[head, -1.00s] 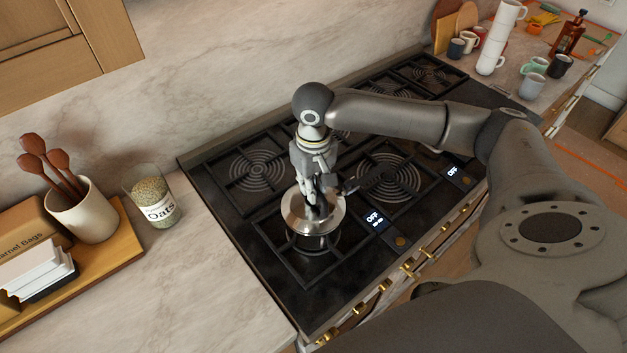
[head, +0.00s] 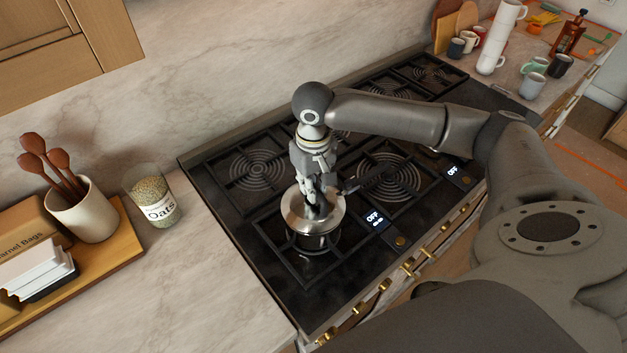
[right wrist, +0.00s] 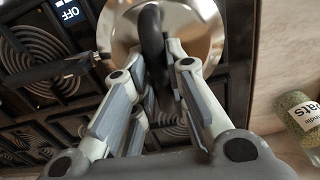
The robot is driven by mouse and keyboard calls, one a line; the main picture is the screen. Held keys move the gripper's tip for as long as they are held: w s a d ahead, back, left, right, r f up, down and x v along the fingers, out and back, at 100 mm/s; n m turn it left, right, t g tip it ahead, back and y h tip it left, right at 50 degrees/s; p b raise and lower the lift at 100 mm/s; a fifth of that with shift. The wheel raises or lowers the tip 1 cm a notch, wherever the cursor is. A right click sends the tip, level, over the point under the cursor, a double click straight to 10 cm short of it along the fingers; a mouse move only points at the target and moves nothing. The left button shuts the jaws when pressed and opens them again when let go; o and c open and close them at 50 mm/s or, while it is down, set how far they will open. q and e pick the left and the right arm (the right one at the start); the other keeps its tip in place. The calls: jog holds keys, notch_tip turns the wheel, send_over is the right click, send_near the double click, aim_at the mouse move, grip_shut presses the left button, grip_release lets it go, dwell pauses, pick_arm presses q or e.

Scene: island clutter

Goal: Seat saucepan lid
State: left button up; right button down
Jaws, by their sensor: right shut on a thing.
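The shiny steel saucepan lid (head: 296,212) is over the steel saucepan (head: 314,243) on the front left burner of the hob. My right gripper (head: 318,206) points down from above and is shut on the lid's dark handle (right wrist: 152,38). The lid (right wrist: 196,35) also shows in the right wrist view, beyond the fingers. The lid covers the pan's mouth; I cannot tell whether it rests fully on the rim. A black long handle (head: 372,178), apparently the pan's, sticks out to the right. My left gripper is not in view.
The black hob (head: 225,190) has raised grates. An oats jar (head: 153,197) and a crock of wooden spoons (head: 82,212) stand on the left counter. Stacked white mugs (head: 493,50) and other mugs stand at the far right. The marble counter left of the hob has free room.

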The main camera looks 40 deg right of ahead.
jog(key=shift+f, duration=0.65)
jog(key=c, duration=1.3)
grip_release()
jog(key=shift+c, duration=0.2)
notch_tip(320, 180, up, 12)
jog(key=shift+s, duration=0.1)
